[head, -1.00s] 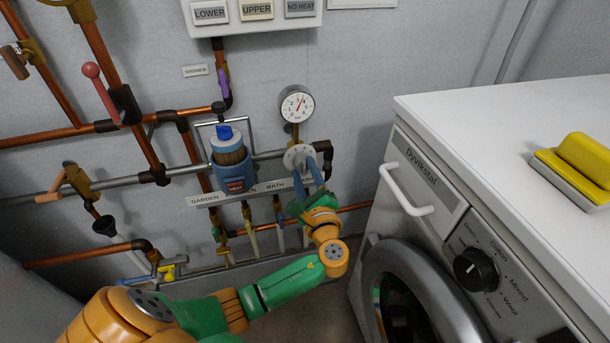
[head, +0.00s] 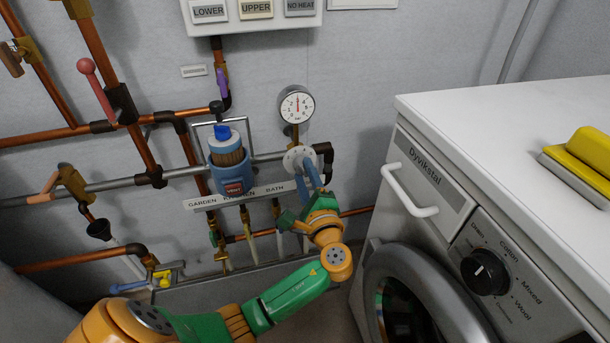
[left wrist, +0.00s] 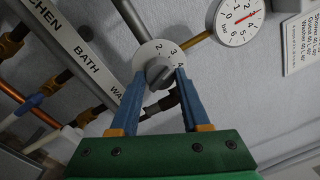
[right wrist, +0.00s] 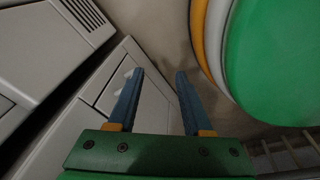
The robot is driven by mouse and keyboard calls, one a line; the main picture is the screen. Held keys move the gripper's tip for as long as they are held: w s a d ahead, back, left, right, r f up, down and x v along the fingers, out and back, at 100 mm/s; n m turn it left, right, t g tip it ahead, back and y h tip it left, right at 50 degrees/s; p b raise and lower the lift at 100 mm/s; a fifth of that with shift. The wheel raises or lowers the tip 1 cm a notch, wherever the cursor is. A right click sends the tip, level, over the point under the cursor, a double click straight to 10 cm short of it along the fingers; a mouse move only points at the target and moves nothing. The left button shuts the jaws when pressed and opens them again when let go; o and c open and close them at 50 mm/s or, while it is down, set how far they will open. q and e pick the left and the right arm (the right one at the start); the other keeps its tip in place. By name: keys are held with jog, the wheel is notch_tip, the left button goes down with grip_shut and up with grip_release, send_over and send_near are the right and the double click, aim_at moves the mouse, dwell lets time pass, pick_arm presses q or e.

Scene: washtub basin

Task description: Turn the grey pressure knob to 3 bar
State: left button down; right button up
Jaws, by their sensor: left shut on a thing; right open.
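The grey pressure knob (left wrist: 158,73) sits on a round white dial plate (left wrist: 150,53) marked with numbers, 2, 3 and 4 among them. My left gripper (left wrist: 164,78) has its blue fingers on both sides of the knob and is shut on it. In the head view the dial plate (head: 299,158) shows above my left gripper (head: 314,184), which hides the knob there. The round pressure gauge (head: 296,104) is above; its red needle points nearly straight up, near 3. The gauge also shows in the left wrist view (left wrist: 236,18). My right gripper (right wrist: 154,88) is open and empty.
Copper and grey pipes surround the dial. A blue filter housing (head: 230,165) is close on the left, above the labelled strip (head: 240,196). A washing machine (head: 455,210) stands at the right, a yellow-topped brush (head: 585,158) on it.

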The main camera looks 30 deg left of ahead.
pick_arm(q)
jog(key=shift+c, duration=1.9)
grip_release()
jog(key=v, duration=0.7)
jog(key=shift+p, duration=0.3)
